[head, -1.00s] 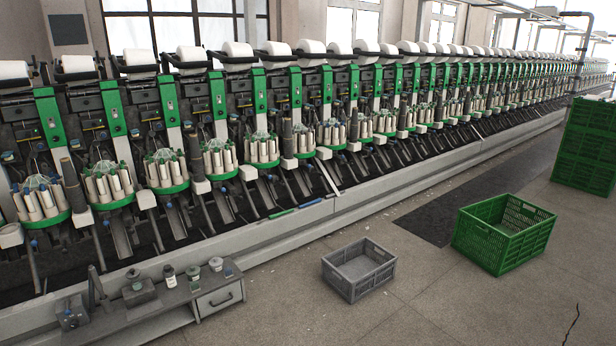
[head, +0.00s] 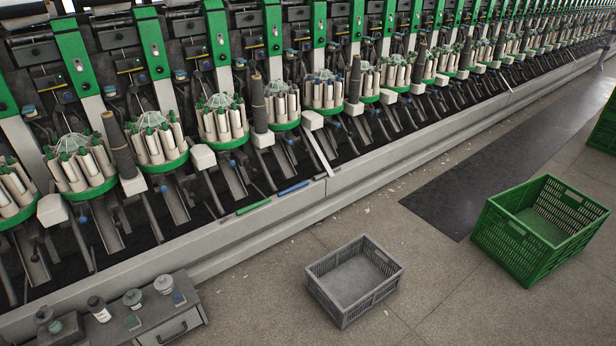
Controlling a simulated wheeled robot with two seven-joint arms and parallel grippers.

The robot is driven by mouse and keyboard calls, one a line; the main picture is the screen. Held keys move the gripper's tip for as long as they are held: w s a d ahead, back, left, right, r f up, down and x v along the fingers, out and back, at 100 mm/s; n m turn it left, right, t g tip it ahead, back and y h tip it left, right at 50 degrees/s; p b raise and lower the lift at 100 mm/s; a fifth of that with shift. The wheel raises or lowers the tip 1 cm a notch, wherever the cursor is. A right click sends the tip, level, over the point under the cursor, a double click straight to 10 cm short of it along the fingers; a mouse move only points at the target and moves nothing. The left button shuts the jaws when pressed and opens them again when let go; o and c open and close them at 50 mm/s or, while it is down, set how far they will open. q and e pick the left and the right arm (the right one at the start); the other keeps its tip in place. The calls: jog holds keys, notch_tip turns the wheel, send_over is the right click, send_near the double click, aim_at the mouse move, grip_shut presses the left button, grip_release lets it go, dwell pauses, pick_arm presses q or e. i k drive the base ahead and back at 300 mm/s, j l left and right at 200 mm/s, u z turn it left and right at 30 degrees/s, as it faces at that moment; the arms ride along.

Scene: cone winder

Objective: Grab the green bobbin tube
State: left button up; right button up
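The green bobbin tube (head: 254,207) is a thin green stick lying on the pale ledge (head: 235,235) along the foot of the winding machine, left of the middle in the head view. A blue tube (head: 293,188) lies in line with it, just to its right, and a pale one (head: 321,176) lies past that. The green tube lies slanted along the ledge and nothing covers it. Neither of my grippers is in view.
A grey crate (head: 318,291) and a green crate (head: 482,240) stand on the floor to the right. A grey drawer bench (head: 190,322) with small jars is at the lower left. Bobbin holders with pale tubes line the machine.

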aim_at(241, 210)
jog(key=i+l+u, duration=0.25)
jog(key=i, duration=0.2)
jog(key=i+l+u, duration=0.1)
jog(key=i+u, duration=0.2)
jog(key=i+l+u, duration=0.25)
jog(key=i, duration=0.25)
jog(key=l, duration=0.1)
